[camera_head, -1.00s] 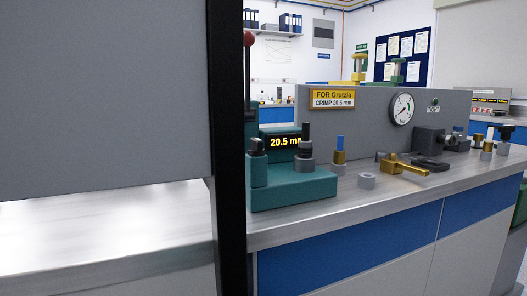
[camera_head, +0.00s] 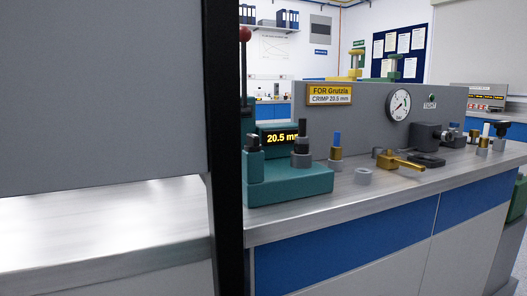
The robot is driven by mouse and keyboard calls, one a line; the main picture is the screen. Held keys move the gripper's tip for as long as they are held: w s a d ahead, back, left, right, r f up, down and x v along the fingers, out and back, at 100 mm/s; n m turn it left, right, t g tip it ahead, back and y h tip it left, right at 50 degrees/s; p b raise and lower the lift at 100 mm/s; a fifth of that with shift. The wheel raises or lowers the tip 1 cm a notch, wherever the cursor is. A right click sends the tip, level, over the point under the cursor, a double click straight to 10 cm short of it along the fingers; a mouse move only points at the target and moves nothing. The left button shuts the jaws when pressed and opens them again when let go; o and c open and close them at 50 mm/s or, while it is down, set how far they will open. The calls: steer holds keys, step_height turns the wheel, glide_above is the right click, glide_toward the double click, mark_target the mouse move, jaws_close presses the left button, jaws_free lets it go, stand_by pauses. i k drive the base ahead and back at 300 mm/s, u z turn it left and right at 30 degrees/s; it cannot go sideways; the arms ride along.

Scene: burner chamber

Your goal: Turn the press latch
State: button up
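To the right, a brass piece with a flat handle (camera_head: 402,162) sits low on the bench. I cannot tell for certain which part is the latch. My gripper is not in view.
A large grey panel (camera_head: 100,85) and a black post (camera_head: 225,150) block the left of the view. Behind the press is a grey panel with a yellow sign (camera_head: 329,95) and a round gauge (camera_head: 398,105).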

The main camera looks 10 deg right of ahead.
mark_target(253, 144)
steer(key=u, duration=1.1)
steer(key=k, duration=0.75)
steer(key=z, duration=1.15)
